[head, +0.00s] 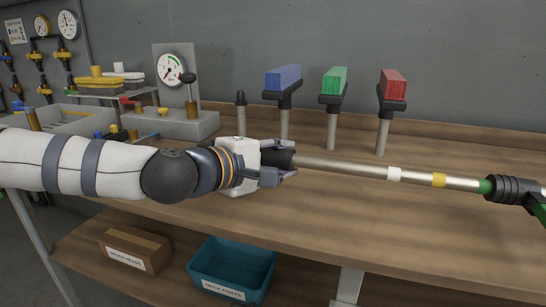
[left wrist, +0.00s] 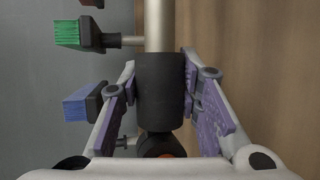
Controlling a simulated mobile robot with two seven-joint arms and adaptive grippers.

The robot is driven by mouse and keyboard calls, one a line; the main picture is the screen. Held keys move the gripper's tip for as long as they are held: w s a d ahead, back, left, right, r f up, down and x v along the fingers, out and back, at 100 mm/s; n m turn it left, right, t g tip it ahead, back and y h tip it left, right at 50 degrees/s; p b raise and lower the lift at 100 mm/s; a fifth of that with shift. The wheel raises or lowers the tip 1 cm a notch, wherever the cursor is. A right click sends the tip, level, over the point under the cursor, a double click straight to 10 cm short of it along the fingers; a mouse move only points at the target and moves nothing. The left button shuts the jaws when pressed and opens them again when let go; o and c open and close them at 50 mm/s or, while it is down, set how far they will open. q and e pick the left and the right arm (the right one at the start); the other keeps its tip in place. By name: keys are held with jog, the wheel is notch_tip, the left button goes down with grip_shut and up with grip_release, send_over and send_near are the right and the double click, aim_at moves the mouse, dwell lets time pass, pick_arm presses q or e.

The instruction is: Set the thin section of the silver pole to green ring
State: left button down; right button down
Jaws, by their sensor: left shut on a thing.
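The silver pole's thin section (head: 340,168) lies roughly level above the wooden bench. It carries a white ring (head: 394,174), a yellow ring (head: 439,180) and a green ring (head: 487,186), left to right. The green ring shows right beside a black ribbed collar (head: 512,190); whether they touch is hard to tell. My left gripper (head: 280,164) is shut on the black end grip (head: 283,157) of the pole. In the left wrist view, the black grip (left wrist: 160,85) sits between the two fingers, with the silver tube (left wrist: 159,25) beyond it. My right gripper is not in view.
Blue (head: 283,78), green (head: 335,80) and red (head: 393,84) brushes stand upright behind the pole. A gauge stand (head: 171,68) with a lever is at back left. A teal bin (head: 232,268) and cardboard box (head: 135,250) sit on the lower shelf. The bench front is clear.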

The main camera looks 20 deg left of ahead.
pick_arm(q)
jog(key=c, duration=1.2)
grip_release()
jog(key=shift+o, duration=0.2)
jog(key=shift+s+a+r, duration=0.1)
jog(key=v, duration=1.1)
jog(key=shift+s+a, duration=0.15)
jog(key=shift+s, duration=0.2)
